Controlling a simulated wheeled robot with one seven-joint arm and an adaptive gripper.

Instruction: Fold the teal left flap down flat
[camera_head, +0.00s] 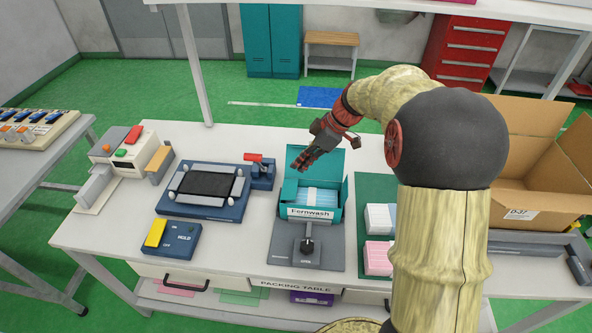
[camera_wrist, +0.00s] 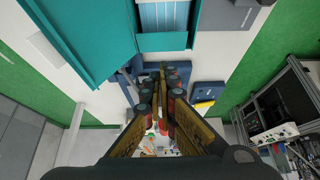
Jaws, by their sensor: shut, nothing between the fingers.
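The teal carton (camera_head: 310,212), labelled Fernwash, stands open on a grey fixture. A pale blue stack (camera_head: 318,197) lies inside; it also shows in the wrist view (camera_wrist: 165,15). The tall teal back panel (camera_head: 298,156) stands up behind the opening and is large in the wrist view (camera_wrist: 85,35). The left flap (camera_wrist: 162,41) is a short teal panel along the left edge; its exact angle is hard to tell. My gripper (camera_head: 303,166) is shut and empty, above the carton's left rear part, in front of the back panel. Contact with the flap cannot be made out.
A blue fixture with a black plate (camera_head: 205,184) stands left of the carton. A blue box with a yellow block (camera_head: 155,233) is front left. A green tray (camera_head: 365,265) with pink and white packs is right. A large cardboard box (camera_head: 530,180) stands far right.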

